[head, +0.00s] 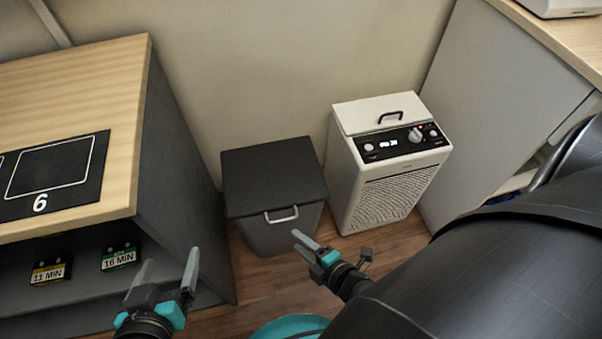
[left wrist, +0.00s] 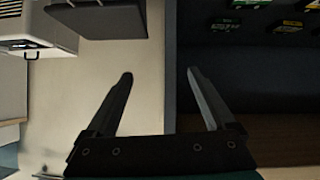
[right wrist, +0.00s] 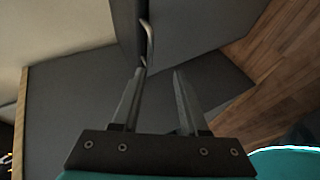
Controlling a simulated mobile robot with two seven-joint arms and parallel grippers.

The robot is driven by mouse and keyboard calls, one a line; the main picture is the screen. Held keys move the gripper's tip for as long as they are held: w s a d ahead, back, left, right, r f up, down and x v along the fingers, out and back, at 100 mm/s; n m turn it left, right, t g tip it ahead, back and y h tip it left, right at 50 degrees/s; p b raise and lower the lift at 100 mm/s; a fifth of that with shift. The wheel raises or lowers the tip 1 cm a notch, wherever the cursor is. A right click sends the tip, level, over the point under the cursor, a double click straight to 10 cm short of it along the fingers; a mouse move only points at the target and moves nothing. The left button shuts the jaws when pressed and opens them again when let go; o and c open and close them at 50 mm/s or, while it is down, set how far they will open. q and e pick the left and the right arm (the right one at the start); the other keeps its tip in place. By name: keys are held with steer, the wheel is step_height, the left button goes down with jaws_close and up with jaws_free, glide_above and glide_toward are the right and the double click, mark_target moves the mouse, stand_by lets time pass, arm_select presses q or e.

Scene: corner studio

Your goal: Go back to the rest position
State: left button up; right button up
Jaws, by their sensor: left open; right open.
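My left gripper (head: 170,278) is at the lower left of the head view, in front of the wooden-topped counter's open shelf. Its jaws are apart with nothing between them, and they also show empty in the left wrist view (left wrist: 158,80). My right gripper (head: 302,240) is near the middle of the head view, in front of the dark bin (head: 272,178). In the right wrist view its two fingers (right wrist: 158,75) are apart and empty. The bin's handle (right wrist: 149,42) shows just beyond those fingertips, and I cannot tell whether they touch.
A counter (head: 75,75) with a black mat (head: 80,165) marked 6 stands at the left. Tags reading 11 MIN (head: 50,271) and 16 MIN (head: 121,257) are on its shelf. A white appliance (head: 385,165) stands beside the bin. A grey cabinet (head: 500,90) is at the right.

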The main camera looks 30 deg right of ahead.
arm_select(q)
steer(key=shift+a+f, duration=0.1)
